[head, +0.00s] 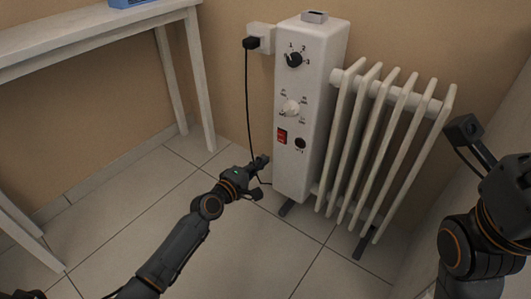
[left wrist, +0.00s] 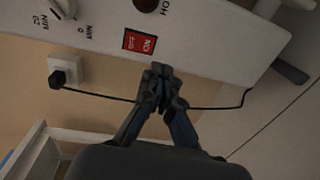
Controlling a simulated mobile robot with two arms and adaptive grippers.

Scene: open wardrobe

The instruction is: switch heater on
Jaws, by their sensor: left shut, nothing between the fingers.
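The white oil heater (head: 311,165) stands on the tiled floor against the wall, its control panel facing me. The panel carries a black dial (head: 294,60), a white dial (head: 290,107), a red switch (head: 282,136) and a dark round part (head: 300,143). In the left wrist view the red switch (left wrist: 139,42) lies just beyond the fingertips. My left gripper (head: 261,177) is below and left of the switch, near the panel's lower left edge. In the left wrist view the left gripper's fingers (left wrist: 160,75) are together and empty. My right gripper (head: 466,131) is at the right, right of the heater's ribs.
The heater's black plug (head: 251,43) sits in a wall socket (head: 266,32), and its cord hangs down left of the panel. A white table (head: 95,29) stands at the left with a blue object (head: 130,3) on it. Open floor lies in front of the heater.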

